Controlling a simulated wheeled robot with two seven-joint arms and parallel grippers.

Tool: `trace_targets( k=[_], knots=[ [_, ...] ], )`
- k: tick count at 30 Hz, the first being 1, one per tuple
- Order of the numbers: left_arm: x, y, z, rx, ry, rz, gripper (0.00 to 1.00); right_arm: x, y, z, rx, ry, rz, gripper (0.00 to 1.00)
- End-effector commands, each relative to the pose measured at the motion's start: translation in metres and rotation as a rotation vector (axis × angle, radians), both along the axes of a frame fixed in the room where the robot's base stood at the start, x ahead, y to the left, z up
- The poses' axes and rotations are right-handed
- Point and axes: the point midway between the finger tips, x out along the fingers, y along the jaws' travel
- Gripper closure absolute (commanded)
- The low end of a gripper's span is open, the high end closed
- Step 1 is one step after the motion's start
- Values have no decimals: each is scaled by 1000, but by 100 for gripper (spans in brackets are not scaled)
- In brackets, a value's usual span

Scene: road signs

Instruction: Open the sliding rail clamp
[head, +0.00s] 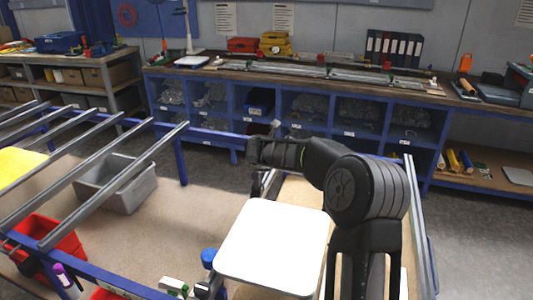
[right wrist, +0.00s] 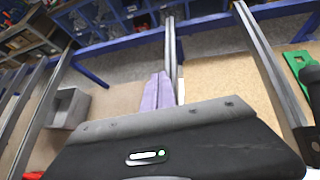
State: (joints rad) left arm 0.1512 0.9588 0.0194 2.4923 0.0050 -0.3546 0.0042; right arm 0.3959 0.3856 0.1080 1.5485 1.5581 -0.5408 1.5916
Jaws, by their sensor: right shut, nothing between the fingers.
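I cannot clearly make out the sliding rail clamp. A small dark fitting (head: 205,287) sits by the white panel's lower left edge in the head view; I cannot tell whether it is the clamp. Metal rails run along the frame, one on the right (head: 420,225) and one just beyond my right fingertips (right wrist: 171,45). My right gripper (right wrist: 162,77) is shut and empty, its pale purple fingers together at the near end of that rail; contact is unclear. In the head view my right forearm reaches left above the frame and its fingers are hard to see. My left gripper is not in view.
A white square panel (head: 270,247) stands close in front. A blue-capped object (head: 208,257) is beside it. A grey bin (head: 118,183) and red bin (head: 50,243) lie left. A green plate (right wrist: 297,66) is right in the wrist view. A blue shelved workbench (head: 300,85) stands behind.

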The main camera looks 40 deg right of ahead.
Motion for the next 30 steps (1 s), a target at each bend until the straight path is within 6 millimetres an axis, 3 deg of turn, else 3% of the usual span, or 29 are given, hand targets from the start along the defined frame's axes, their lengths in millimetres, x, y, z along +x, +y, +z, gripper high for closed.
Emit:
trace_targets(
  k=[23,30],
  knots=[
    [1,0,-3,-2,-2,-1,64,4,-5,-8,0,0,1,100],
    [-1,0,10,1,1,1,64,2,-7,8,0,-2,2,100]
  ],
)
